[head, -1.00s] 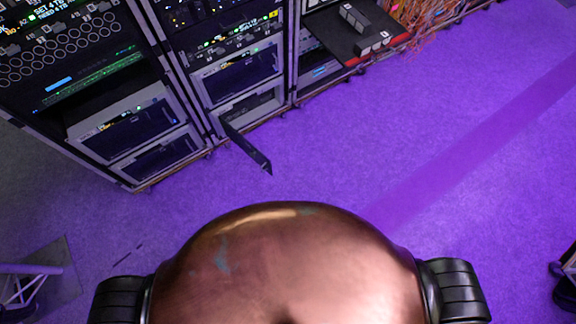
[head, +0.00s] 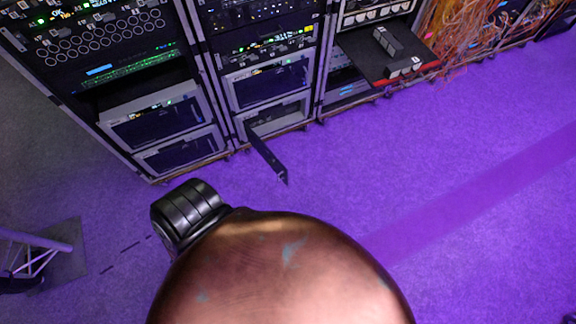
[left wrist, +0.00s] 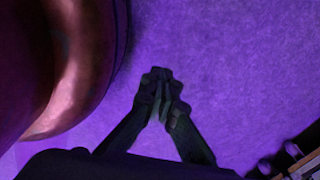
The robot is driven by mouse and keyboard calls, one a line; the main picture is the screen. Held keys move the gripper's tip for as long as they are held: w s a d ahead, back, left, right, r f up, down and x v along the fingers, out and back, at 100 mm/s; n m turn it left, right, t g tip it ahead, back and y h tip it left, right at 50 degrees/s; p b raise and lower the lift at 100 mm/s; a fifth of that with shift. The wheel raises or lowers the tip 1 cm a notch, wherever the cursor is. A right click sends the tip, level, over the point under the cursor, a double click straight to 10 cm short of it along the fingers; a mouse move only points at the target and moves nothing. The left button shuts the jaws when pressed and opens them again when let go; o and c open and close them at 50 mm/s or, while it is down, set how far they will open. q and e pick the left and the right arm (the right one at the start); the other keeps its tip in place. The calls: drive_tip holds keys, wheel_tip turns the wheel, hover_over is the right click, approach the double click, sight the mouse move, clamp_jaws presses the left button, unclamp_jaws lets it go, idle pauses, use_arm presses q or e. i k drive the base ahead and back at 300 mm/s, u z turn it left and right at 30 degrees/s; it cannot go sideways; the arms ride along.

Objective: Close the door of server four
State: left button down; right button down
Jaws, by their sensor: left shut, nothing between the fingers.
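A narrow dark door (head: 267,158) stands swung out from the lowest server (head: 277,118) of the middle rack, reaching over the purple floor. The opening behind it is exposed. I cannot read a label that marks this as server four. My left gripper (left wrist: 161,78) shows in the left wrist view, fingertips together and empty, over bare floor and apart from the door. Neither gripper shows in the head view, where my copper-coloured body fills the bottom middle.
A left rack (head: 150,115) stands beside the middle one. A shelf (head: 372,62) with grey blocks juts out at right, near orange cables (head: 470,35). A metal truss stand (head: 35,255) is at lower left. Purple floor (head: 420,150) is clear in front.

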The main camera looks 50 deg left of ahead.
sight(282, 172)
drive_tip(key=k, duration=0.85)
drive_tip(key=u, duration=1.7)
